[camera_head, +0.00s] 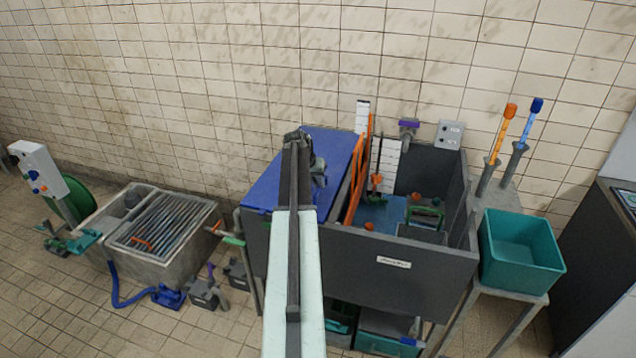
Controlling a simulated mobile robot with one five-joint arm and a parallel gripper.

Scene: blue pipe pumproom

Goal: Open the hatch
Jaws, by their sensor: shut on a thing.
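A flat blue panel, which looks like the hatch (338,152), covers the left part of a dark grey tank (350,262) against the tiled wall. The tank's right part is uncovered. My arm reaches forward across the middle of the view, over the panel. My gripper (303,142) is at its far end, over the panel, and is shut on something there. My arm and the gripper hide most of the grip. A small grey part (319,172) shows just right of the gripper; I cannot tell if it belongs to the hatch.
Orange bars (358,185) stand right beside the panel. Inside the tank's open part are green and orange items. A teal bin (520,252) stands on a stand at the right. A concrete basin with a grate (162,233) is at the left.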

